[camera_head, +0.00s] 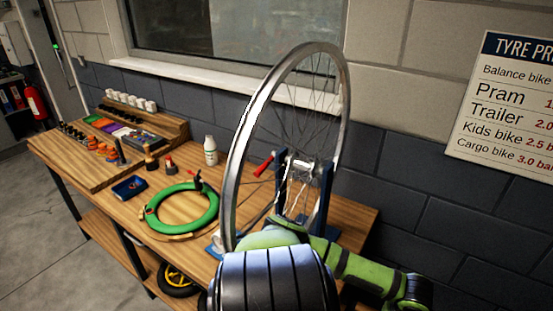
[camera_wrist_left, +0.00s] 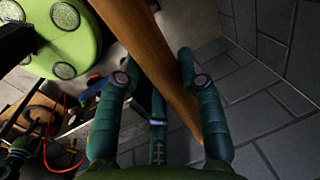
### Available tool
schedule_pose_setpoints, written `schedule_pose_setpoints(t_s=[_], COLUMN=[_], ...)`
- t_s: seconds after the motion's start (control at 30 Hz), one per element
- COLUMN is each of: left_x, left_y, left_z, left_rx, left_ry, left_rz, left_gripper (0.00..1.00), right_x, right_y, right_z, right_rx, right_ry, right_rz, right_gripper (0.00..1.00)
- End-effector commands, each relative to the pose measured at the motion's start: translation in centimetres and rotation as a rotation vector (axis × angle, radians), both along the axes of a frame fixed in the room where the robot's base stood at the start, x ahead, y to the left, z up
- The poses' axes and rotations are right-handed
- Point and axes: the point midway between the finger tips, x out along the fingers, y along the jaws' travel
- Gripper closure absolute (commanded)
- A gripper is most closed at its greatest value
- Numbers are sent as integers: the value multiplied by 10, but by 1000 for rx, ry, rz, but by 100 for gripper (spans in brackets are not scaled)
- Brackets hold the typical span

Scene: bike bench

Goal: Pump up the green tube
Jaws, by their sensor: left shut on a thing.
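The green tube (camera_head: 182,208) lies as a ring on the wooden bench in the head view, with small dark and red parts at its edge. In the left wrist view, my left gripper (camera_wrist_left: 160,82) has its dark teal fingers closed about a smooth brown wooden bar (camera_wrist_left: 145,45). I cannot tell whether this bar is a pump's handle. A thin red hose (camera_wrist_left: 47,135) curves at the lower left of that view. My left gripper cannot be made out in the head view, where an arm of mine fills the lower middle.
A spoked wheel (camera_head: 237,165) stands upright in a blue stand (camera_head: 326,190) on the bench (camera_head: 105,195). A white bottle (camera_head: 210,151), a blue box (camera_head: 129,188) and a rack of small parts stand to the left. A pressure sign (camera_head: 500,110) hangs on the right wall.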

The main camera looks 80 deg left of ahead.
Motion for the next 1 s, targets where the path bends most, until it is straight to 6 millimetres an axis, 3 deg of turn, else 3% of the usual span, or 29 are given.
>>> schedule_pose_setpoints(t_s=[0.1, 1.0], left_x=[2, 2], left_y=[0, 0], left_z=[-24, -169], left_rx=[-1, -2], left_ry=[-3, -4], left_rz=[2, 1], left_gripper=[100, 100], right_x=[0, 0], right_y=[0, 0], right_z=[-16, -104], right_rx=[0, 0], right_ry=[0, 0], right_rz=[0, 0], right_gripper=[67, 67])
